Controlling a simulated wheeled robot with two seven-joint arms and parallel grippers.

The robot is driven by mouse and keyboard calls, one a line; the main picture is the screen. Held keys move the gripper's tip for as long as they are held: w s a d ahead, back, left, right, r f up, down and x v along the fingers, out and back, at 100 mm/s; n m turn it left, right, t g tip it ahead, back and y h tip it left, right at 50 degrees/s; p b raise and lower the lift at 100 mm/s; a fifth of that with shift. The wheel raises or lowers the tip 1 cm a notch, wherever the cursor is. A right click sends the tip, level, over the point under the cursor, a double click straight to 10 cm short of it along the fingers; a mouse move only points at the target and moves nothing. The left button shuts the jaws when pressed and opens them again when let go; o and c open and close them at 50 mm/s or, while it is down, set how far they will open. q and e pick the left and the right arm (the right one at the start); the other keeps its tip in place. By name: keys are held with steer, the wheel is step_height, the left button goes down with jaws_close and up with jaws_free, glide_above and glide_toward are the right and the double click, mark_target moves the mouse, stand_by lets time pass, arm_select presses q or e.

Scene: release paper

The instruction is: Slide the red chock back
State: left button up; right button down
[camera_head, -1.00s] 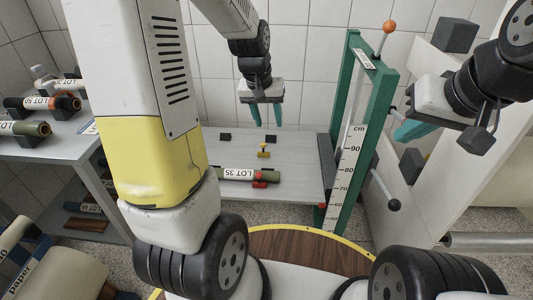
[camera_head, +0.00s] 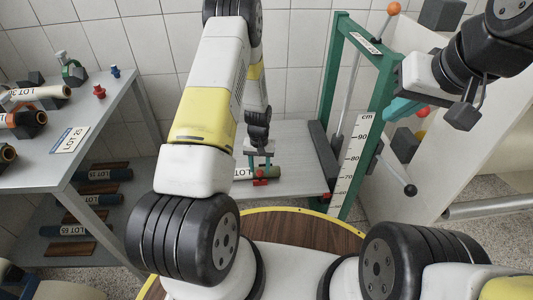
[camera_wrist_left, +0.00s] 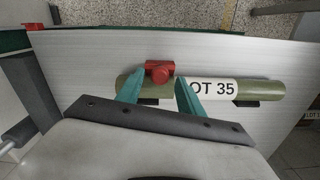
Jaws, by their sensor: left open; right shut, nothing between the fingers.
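The red chock (camera_wrist_left: 158,72) sits on the grey platform (camera_wrist_left: 230,55) against the olive roll (camera_wrist_left: 262,91) labelled LOT 35. In the head view the chock (camera_head: 260,173) shows low at the platform's front. My left gripper (camera_wrist_left: 158,84) is open over the roll, its teal fingertips to either side of the chock. I cannot tell whether they touch it. The same gripper (camera_head: 260,160) hides part of the roll in the head view. My right gripper (camera_head: 400,108) is shut and empty, beside the green frame.
A green frame (camera_head: 333,75) with a cm scale (camera_head: 352,160) stands at the platform's right. A lever with an orange knob (camera_head: 393,8) is behind it. At left, a grey shelf (camera_head: 100,125) carries several rolls and two small pegs.

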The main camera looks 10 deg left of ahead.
mark_target(260, 171)
arm_select(q)
steer(key=shift+f, duration=2.25)
jaws_close()
